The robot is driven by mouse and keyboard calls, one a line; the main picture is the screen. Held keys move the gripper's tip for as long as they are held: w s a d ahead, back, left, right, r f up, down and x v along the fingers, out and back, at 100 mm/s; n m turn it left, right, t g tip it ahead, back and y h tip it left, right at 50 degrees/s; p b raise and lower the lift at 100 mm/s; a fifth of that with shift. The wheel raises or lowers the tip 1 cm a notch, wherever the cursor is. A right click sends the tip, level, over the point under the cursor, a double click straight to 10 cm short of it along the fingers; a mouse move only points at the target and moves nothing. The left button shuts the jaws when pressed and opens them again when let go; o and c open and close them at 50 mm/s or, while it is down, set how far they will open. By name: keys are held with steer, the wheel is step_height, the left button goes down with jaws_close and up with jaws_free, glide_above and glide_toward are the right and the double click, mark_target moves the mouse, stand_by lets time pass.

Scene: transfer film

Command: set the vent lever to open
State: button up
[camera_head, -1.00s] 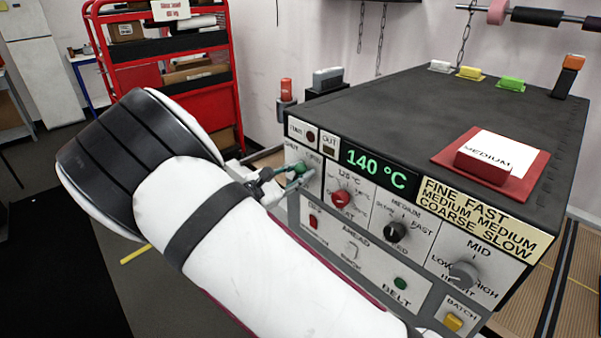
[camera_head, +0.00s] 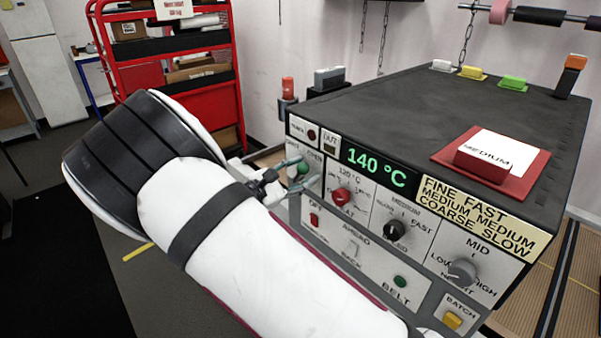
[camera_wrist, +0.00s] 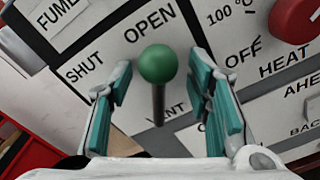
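The vent lever is a dark stalk with a green ball knob (camera_wrist: 158,64) on the machine's front panel. In the wrist view the knob stands upright in the picture, between the labels SHUT and OPEN, nearer OPEN. My gripper (camera_wrist: 165,90) is open, with its teal finger pads on both sides of the lever and a gap on each side. In the head view my gripper (camera_head: 290,178) is at the panel's upper left corner, and the knob (camera_head: 303,169) shows partly between the fingers. The lever's base is partly hidden there.
The machine's panel also holds a red heat knob (camera_head: 341,196), a black speed knob (camera_head: 395,230), a grey height knob (camera_head: 462,272) and several buttons. A red block with a MEDIUM card (camera_head: 495,152) lies on top. A red shelf cart (camera_head: 180,70) stands behind at left.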

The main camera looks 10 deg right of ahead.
steer(key=shift+a, duration=0.1)
steer(key=v, duration=1.1)
steer(key=shift+s+a, duration=0.25)
steer(key=shift+s, duration=0.1)
steer(key=s+d+r+m+g+y, duration=0.3)
steer(key=s+d+m+g, duration=0.1)
steer(key=d, duration=0.4)
steer(key=s+d+r+m+g+y, duration=0.3)
steer(key=s+d+r+m+g, duration=0.15)
steer(key=d, duration=0.35)
steer(key=s+d+r+m+t+y, duration=0.1)
steer(key=s+r+m+y, duration=0.1)
steer(key=s, duration=0.4)
steer(key=s+d+r+m+t+y, duration=0.1)
steer(key=s+r+m+t+y, duration=0.1)
steer(key=s, duration=0.4)
steer(key=s+d+r+m+t+y+b, duration=0.1)
steer(key=s+r+m+y, duration=0.2)
steer(key=s+m+y, duration=0.2)
steer(key=shift+s+d+r+m, duration=0.25)
steer(key=shift+s+m, duration=0.2)
steer(key=shift+s, duration=0.5)
